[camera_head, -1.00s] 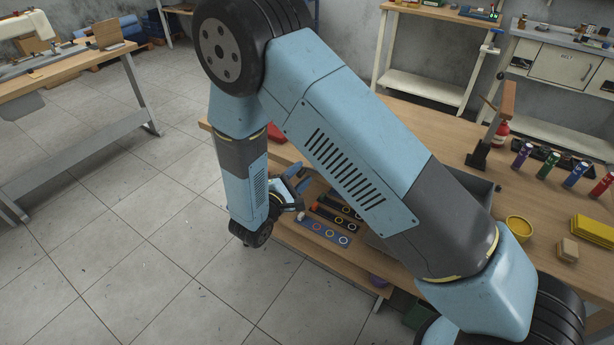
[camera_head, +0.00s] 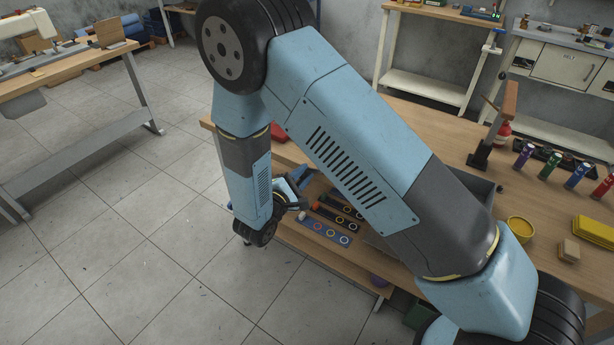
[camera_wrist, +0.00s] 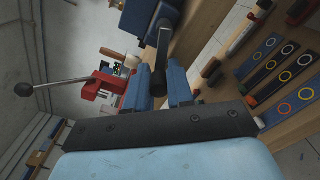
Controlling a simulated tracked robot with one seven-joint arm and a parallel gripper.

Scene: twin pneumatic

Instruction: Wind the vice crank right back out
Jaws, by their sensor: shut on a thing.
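The vice crank (camera_wrist: 163,42) shows in the wrist view as a grey bar with a dark grip at its near end. My gripper (camera_wrist: 158,76) has its two blue fingers on either side of that grip and is shut on it. The blue vice (camera_wrist: 150,14) is at the top of the wrist view, partly cut off by the frame. In the head view my gripper (camera_head: 292,192) is at the bench's left end, beside the blue vice (camera_head: 302,173). The crank is hidden there behind my wrist.
A red tool with a ball-ended lever (camera_wrist: 95,86) is left of my fingers in the wrist view. Open floor lies left of the bench.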

